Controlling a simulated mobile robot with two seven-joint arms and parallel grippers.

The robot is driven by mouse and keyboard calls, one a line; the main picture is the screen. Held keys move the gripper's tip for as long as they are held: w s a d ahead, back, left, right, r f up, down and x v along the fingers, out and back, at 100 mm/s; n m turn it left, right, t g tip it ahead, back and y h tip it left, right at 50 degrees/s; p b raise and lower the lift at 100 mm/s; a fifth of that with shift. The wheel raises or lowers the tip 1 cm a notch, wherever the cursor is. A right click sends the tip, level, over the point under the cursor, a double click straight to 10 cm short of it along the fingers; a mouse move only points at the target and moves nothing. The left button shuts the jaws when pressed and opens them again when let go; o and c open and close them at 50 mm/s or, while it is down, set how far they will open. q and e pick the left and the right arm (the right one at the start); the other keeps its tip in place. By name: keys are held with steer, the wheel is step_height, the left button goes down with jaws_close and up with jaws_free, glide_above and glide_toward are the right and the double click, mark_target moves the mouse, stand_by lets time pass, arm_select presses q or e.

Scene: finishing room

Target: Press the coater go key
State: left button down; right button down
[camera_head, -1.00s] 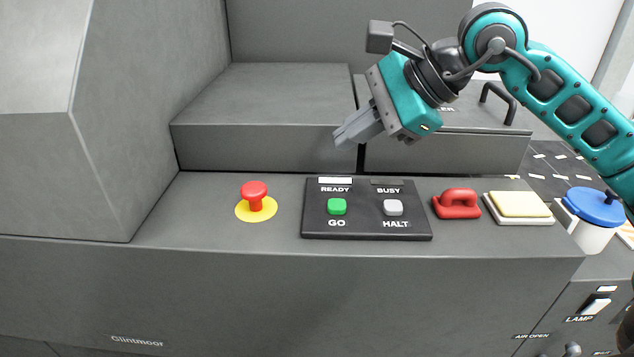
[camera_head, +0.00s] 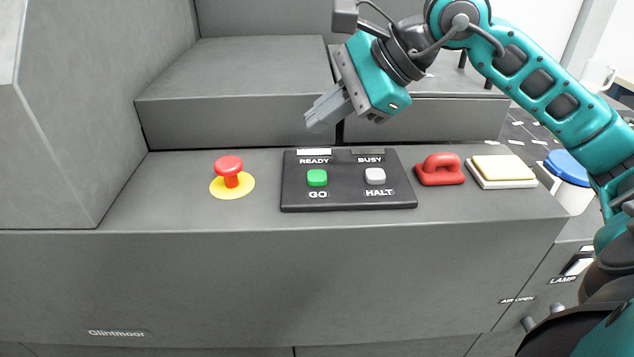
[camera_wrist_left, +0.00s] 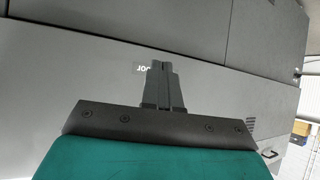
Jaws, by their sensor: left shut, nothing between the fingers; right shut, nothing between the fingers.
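The green GO key (camera_head: 317,177) sits on a black control panel (camera_head: 347,202) on the grey machine's front ledge. A white HALT key (camera_head: 375,176) is to its right. The READY lamp (camera_head: 314,152) above GO is lit white and the BUSY lamp (camera_head: 368,151) is dark. My right gripper (camera_head: 318,118) is shut and empty, in the air above and behind the panel, apart from the key. My left gripper (camera_wrist_left: 163,72) is shut and empty in the left wrist view, in front of a grey machine face; the head view does not show it.
A red mushroom button (camera_head: 229,168) on a yellow disc stands left of the panel. A red handled block (camera_head: 441,170), a cream pad (camera_head: 502,169) and a blue-lidded pot (camera_head: 568,170) are to the right. A tall grey housing (camera_head: 90,110) rises at the left.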

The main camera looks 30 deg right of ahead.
mark_target(323, 177)
step_height(323, 177, down, 5)
steer(key=b, duration=0.4)
steer(key=shift+f, duration=0.4)
stand_by(1.3)
steer(key=shift+f+b, duration=0.1)
steer(key=shift+b, duration=0.2)
steer(key=shift+f+b, duration=0.35)
steer(key=shift+b, duration=0.15)
